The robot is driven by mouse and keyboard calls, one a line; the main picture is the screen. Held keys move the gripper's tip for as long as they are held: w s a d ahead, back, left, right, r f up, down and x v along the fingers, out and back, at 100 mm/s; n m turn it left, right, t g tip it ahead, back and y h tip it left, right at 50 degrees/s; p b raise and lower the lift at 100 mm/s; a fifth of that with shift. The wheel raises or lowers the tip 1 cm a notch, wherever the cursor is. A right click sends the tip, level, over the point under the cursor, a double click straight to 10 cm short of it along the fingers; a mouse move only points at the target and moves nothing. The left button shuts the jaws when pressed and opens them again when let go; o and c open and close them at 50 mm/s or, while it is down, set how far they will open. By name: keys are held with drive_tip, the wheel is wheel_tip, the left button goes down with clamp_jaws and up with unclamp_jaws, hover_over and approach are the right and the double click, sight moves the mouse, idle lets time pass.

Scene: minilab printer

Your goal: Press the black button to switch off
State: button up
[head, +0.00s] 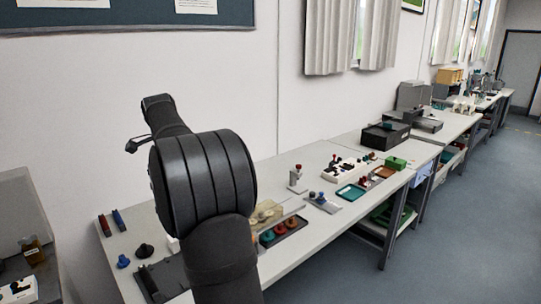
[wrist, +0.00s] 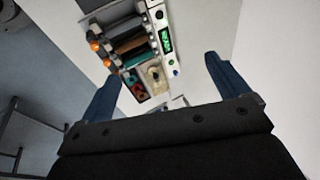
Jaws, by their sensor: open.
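My gripper (wrist: 162,69) is open and empty in the wrist view, its two blue fingers wide apart. Beyond them, at the top, is a device that looks like the printer (wrist: 128,43), with a row of dark, brown and teal parts and orange knobs at its left. Its white panel (wrist: 164,25) has a lit green display (wrist: 166,41) and small dark round spots above it. I cannot tell which spot is the black button. The fingers are apart from the device. In the head view my arm hides part of the bench, and I cannot make out the gripper or the button.
In the wrist view a dark tray (wrist: 137,88) of red and teal pieces lies beside a beige part (wrist: 155,76). In the head view the long white bench (head: 330,222) holds several small fixtures, a black box (head: 385,136) and a green block (head: 396,162). Open floor lies right.

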clamp_jaws()
idle(1.5)
